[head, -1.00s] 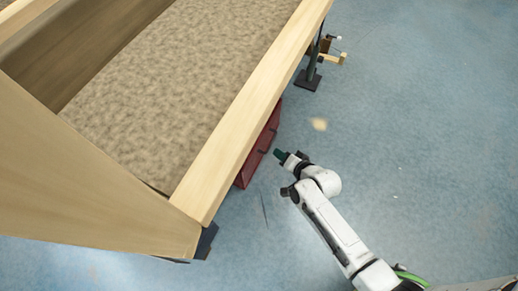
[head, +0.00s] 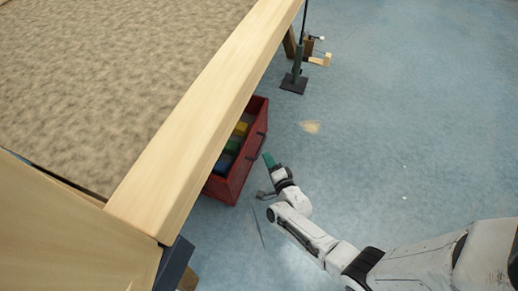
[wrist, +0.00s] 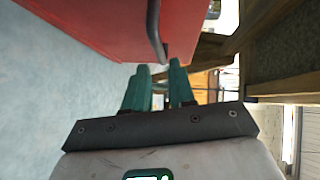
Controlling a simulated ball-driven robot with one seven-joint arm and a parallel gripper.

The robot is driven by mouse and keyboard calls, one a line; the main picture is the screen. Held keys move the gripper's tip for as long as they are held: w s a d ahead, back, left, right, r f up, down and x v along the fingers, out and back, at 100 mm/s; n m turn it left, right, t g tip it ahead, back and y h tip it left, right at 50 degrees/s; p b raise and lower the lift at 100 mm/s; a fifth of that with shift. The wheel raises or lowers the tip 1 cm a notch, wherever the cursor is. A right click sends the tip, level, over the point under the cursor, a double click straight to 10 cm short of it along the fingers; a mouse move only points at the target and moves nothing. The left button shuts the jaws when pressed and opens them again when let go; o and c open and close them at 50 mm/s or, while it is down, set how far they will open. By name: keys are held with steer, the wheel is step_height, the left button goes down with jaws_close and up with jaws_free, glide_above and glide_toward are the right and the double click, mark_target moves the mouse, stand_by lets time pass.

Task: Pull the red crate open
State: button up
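The red crate (head: 232,187) stands on the floor, sticking out from under the wooden frame's edge, and I can see into its open top. Its dark handle (wrist: 154,28) is on the front face. My gripper (head: 267,175) is just outside the crate's front, to its right in the head view. In the wrist view my gripper (wrist: 159,68) shows two green fingers with a gap between them and nothing held. The handle's lower end shows just beyond the fingertips; I cannot tell whether they touch.
Several coloured blocks (head: 232,146) lie in the crate. The wooden frame (head: 190,125) with its speckled top overhangs the crate's back part. A dark support foot (head: 294,83) stands on the floor beyond it. The blue floor on the right is clear.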

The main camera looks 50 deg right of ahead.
mark_target(261, 146)
steer(key=shift+b+x, duration=1.75)
steer(key=shift+x, duration=2.15)
steer(key=shift+f, duration=0.1)
jaws_close()
steer(key=shift+s, duration=0.1)
